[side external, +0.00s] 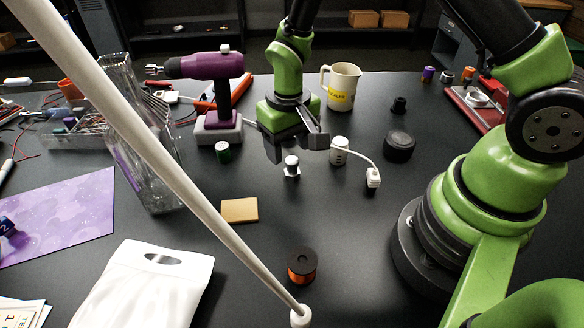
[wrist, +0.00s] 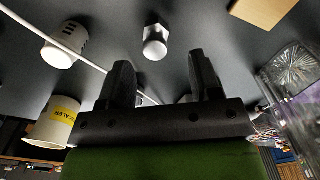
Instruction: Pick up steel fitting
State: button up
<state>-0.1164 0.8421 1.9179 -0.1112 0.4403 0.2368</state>
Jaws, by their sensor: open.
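The steel fitting (side external: 291,166) is a small pale metal piece with a rounded top, standing on the dark table below my gripper. In the wrist view the fitting (wrist: 155,42) lies beyond the fingertips, roughly between their lines and slightly left of centre. My gripper (side external: 296,148) points down over the table, with its fingers apart and nothing between them. The gripper's two black fingers also show in the wrist view (wrist: 162,70). A gap between the fingers and the fitting appears in the wrist view.
A white vented cylinder (side external: 340,150) with a cable to a white plug (side external: 373,178) stands close right. The glass bottle (side external: 138,135) stands farther left.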

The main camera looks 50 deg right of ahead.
aim_at(292, 160)
jog(key=f, duration=0.4)
jog(key=shift+s+d+f, duration=0.15)
jog(key=shift+d+f, duration=0.05)
jog(key=shift+f, duration=0.05)
jog(key=shift+c, duration=0.4)
jog(key=c, duration=1)
jog(key=shift+o, duration=0.2)
